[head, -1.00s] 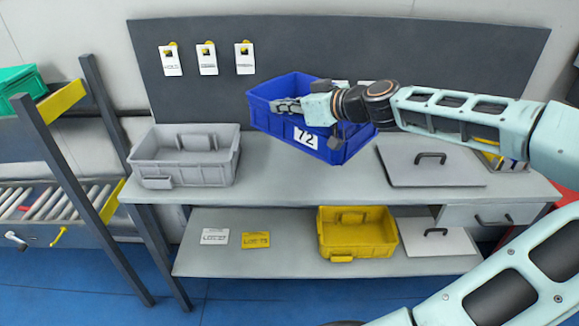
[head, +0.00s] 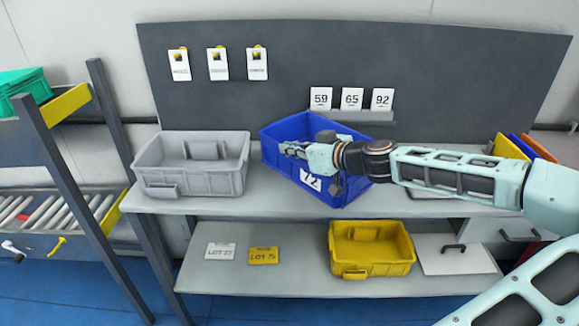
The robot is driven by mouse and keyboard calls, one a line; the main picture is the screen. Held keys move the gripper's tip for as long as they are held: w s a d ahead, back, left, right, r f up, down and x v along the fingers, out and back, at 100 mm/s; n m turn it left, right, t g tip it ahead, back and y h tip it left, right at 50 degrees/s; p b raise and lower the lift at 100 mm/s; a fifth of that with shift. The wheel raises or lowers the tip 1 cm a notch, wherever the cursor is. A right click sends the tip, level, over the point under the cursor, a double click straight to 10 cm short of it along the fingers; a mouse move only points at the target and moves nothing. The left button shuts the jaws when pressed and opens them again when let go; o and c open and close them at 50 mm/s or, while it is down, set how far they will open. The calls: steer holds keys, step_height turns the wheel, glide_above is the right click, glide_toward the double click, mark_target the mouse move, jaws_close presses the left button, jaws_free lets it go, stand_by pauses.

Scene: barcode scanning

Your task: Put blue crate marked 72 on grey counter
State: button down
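The blue crate (head: 275,160) marked 72 is at the middle of the grey counter (head: 215,203), turned at an angle. Its white 72 label (head: 311,180) faces front and is partly covered. Its lowest corner reaches the counter's front edge in the picture; I cannot tell whether its base touches the top. My gripper (head: 310,168) is at the crate's front wall, with one finger over the crate and the other low in front. It appears shut on the crate, though the contact is partly hidden.
A grey crate (head: 190,180) stands left of the blue one. Number cards (head: 351,99) stand behind it. A yellow crate (head: 371,250) and a pale lid (head: 455,262) are on the lower shelf (head: 300,278). A roller rack (head: 55,205) is at left. My arm covers the counter's right side.

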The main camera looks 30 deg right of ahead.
mark_target(289, 177)
steer(key=shift+f+b, duration=0.5)
steer(key=shift+f, duration=1.75)
steer(key=c, duration=2.7)
jaws_free()
steer(key=shift+f, duration=0.25)
steer(key=o, duration=0.5)
steer(key=shift+r, duration=0.1)
steer(key=shift+o, duration=0.2)
steer(key=shift+r, duration=0.1)
steer(key=p+v, duration=0.2)
steer(key=v, duration=1)
